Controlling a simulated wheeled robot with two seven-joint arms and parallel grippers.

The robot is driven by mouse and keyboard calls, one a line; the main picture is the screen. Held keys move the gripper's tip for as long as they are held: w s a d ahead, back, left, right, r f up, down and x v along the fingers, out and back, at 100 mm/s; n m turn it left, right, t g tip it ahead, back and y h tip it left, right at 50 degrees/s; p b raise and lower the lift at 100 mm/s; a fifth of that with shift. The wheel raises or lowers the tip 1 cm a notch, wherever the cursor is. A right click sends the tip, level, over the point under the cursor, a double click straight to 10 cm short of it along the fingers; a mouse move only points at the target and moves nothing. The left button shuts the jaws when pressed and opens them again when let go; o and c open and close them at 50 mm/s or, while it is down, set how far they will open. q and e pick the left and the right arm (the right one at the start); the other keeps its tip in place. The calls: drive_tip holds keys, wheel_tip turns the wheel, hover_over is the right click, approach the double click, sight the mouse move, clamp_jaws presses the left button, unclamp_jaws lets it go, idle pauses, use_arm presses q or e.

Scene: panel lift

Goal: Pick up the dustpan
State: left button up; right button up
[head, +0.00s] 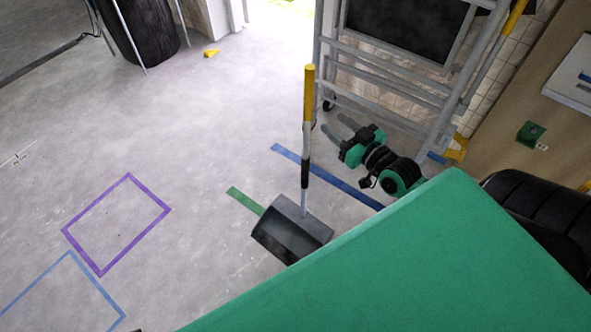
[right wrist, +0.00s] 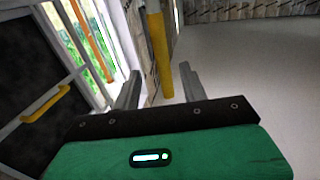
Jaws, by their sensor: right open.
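The dustpan (head: 292,236) stands on the floor, its dark grey pan open toward the lower left. Its long upright handle (head: 305,140) has a yellow top, a grey shaft and a black section lower down. My right gripper (head: 333,122) is open, with two grey fingers pointing at the handle from the right. The fingertips look a little short of the handle in the head view. In the right wrist view, the yellow handle top (right wrist: 156,45) lines up between the fingers of the gripper (right wrist: 160,72). My left gripper is out of view.
A grey metal frame (head: 395,95) stands behind my right gripper, close to it. Taped outlines, purple (head: 101,270) and blue (head: 98,289), mark the floor at the left. The floor left of the dustpan is clear.

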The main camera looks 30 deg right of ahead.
sight(311, 106)
drive_tip(key=shift+w+a+f, duration=0.1)
drive_tip(key=shift+w+a, duration=0.2)
drive_tip(key=shift+w, duration=1.55)
drive_tip(key=shift+w+a, duration=0.3)
drive_tip(key=shift+w, duration=1.55)
drive_tip(key=shift+w+a+f, duration=0.1)
drive_tip(key=shift+w+a, duration=0.2)
drive_tip(key=shift+w, duration=1.55)
drive_tip(key=shift+c, duration=0.4)
drive_tip(key=shift+r, duration=0.15)
clamp_jaws()
